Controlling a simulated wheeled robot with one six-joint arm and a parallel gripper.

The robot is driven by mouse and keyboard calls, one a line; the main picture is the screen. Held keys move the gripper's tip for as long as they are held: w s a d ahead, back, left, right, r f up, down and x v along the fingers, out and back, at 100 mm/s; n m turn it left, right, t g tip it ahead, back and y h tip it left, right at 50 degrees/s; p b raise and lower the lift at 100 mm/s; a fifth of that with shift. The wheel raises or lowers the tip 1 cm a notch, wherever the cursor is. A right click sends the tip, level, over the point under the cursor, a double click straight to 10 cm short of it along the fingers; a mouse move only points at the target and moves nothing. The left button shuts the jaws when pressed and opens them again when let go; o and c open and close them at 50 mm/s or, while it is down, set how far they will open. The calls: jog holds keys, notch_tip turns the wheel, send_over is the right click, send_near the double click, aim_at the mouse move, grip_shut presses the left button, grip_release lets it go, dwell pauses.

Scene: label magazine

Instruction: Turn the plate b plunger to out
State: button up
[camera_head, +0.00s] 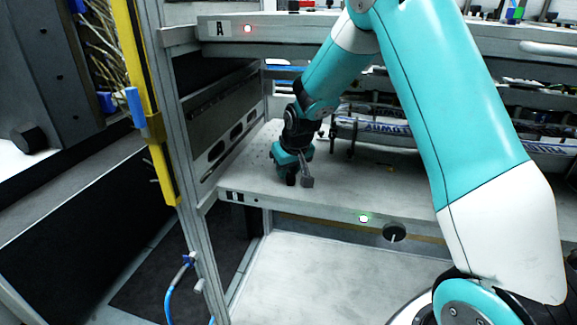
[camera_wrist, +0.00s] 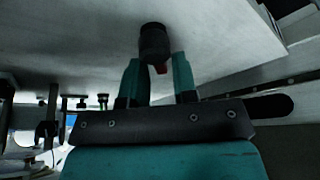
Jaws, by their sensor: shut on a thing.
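The plate b (camera_head: 370,190) is the lower pale shelf, with a small dark label at its front left corner. The plunger (camera_wrist: 153,42) is a short dark cylinder with a small red part by its lower end in the wrist view. In the head view it is mostly hidden by the gripper. My gripper (camera_head: 292,172) is over the left part of plate b, near its front edge. In the wrist view my gripper's two teal fingers (camera_wrist: 156,78) stand on either side of the plunger and are shut on it. I cannot tell which way the plunger is turned.
Plate A (camera_head: 320,27) lies above, with a red light (camera_head: 248,28) on its edge. A metal post (camera_head: 180,130) stands at the left. Printed items (camera_head: 385,127) lie behind my arm.

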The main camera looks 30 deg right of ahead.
aim_at(293, 175)
jog(key=shift+a+n+y+p, duration=0.15)
jog(key=shift+n+y+p, duration=0.3)
jog(key=shift+n, duration=1.05)
jog(key=o, duration=0.7)
jog(key=shift+c, duration=0.2)
jog(key=shift+s+r, duration=0.1)
jog(key=shift+r, duration=0.05)
jog(key=s+r, duration=0.2)
jog(key=shift+d+r, duration=0.3)
jog(key=shift+d, duration=0.05)
jog(key=s+d, duration=0.1)
jog(key=s, duration=0.2)
jog(key=s+d, duration=0.1)
jog(key=s, duration=0.3)
jog(key=s+b, duration=0.1)
jog(key=s, duration=0.2)
jog(key=shift+s+d, duration=0.35)
jog(key=shift+d, duration=0.05)
